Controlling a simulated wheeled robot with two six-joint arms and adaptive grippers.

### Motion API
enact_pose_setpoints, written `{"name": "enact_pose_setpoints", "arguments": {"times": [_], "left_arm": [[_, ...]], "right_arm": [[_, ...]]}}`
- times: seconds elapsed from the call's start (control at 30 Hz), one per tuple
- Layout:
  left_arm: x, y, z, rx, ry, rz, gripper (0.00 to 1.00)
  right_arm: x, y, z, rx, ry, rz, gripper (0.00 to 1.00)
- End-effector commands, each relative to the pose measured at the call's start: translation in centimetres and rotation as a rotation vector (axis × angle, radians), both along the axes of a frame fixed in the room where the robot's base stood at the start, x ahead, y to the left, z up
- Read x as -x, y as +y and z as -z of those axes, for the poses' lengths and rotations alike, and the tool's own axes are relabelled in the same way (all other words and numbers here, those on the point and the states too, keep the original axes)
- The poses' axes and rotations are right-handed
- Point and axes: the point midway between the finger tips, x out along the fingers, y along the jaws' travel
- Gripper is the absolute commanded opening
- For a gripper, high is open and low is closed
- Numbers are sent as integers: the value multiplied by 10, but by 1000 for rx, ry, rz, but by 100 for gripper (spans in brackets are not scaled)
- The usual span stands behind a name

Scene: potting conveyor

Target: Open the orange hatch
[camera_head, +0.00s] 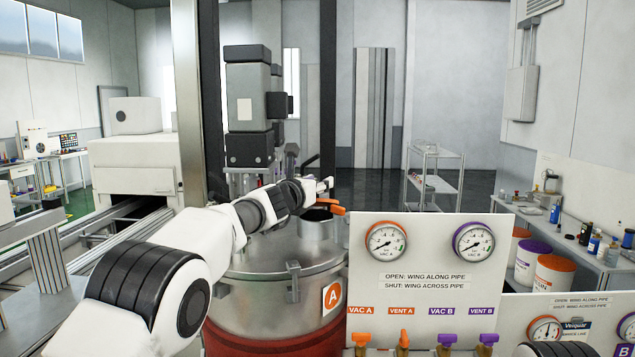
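A steel vessel (275,300) with an orange "A" label stands in the middle. On its lid is a short upright steel port (314,229) with a dark top. An orange handle-like piece (331,207) shows at the port's top, just below and beside my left gripper (325,185). My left arm reaches in from the left across the vessel lid. The fingertips are small and close to the orange piece; I cannot tell whether they touch it or are open. The arm hides part of the lid. My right gripper is not in view.
A white panel (430,262) with two gauges and orange and purple valves stands right of the vessel. A grey motor unit (247,100) and dark uprights rise behind the lid. A conveyor (100,228) lies left. A bench (590,255) with bottles stands right.

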Motion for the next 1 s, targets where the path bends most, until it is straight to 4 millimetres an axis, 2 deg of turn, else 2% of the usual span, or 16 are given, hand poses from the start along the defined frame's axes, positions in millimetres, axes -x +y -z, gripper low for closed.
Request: {"name": "enact_pose_setpoints", "arguments": {"times": [0.77,1.0], "left_arm": [[1,0,-2,1,-2,1,40],[16,5,-2,0,4,6,40]], "right_arm": [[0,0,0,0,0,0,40],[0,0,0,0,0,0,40]]}}
